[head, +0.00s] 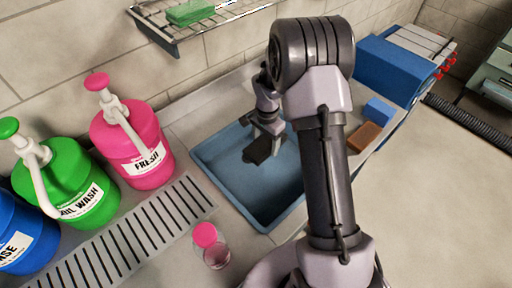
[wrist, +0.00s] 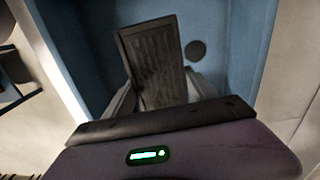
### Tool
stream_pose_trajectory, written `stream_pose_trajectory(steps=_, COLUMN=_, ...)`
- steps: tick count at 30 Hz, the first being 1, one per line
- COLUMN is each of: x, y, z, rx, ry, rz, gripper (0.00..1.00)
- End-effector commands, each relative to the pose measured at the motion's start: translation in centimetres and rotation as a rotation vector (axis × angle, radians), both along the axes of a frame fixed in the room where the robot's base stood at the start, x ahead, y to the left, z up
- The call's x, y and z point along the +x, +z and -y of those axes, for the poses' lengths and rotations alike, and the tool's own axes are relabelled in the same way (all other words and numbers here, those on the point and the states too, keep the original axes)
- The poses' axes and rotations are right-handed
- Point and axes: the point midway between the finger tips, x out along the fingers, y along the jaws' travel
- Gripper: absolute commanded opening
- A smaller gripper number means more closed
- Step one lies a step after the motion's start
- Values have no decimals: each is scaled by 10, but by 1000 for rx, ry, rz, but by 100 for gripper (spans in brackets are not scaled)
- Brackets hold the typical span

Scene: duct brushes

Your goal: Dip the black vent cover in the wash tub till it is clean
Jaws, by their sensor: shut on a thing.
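The black vent cover (head: 258,149) is a small dark slatted plate. In the wrist view the vent cover (wrist: 157,62) looks dull, with brownish grime on its slats. My gripper (head: 268,126) is shut on it and holds it over the blue wash tub (head: 215,160). In the wrist view both fingers of my gripper (wrist: 160,98) stand at the sides of the cover's lower part. The tub (wrist: 75,45) fills the background there, with a dark round spot on its floor. I cannot tell whether the cover touches any liquid.
Pink FRESH (head: 135,150), green WASH (head: 70,185) and blue (head: 25,235) pump jugs stand left of the tub beside a slotted drain (head: 130,240). A small pink-capped jar (head: 212,247) is in front. Brown (head: 364,137) and blue (head: 380,110) blocks lie right; a wire rack (head: 210,25) hangs behind.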

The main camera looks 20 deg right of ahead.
Motion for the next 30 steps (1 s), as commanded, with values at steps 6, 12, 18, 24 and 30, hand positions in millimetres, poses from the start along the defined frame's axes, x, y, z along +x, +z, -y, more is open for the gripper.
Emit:
stream_pose_trajectory(steps=6, x=6, y=-12, z=9, rx=0, ry=-103, rz=0, gripper=30)
stream_pose_trajectory(steps=12, x=5, y=-42, z=9, rx=-1, ry=-100, rz=-1, gripper=30)
stream_pose_trajectory(steps=18, x=5, y=-70, z=9, rx=0, ry=-99, rz=0, gripper=30)
stream_pose_trajectory(steps=24, x=5, y=-98, z=9, rx=0, ry=-98, rz=0, gripper=30)
stream_pose_trajectory(steps=30, x=5, y=-125, z=9, rx=1, ry=-98, rz=0, gripper=30)
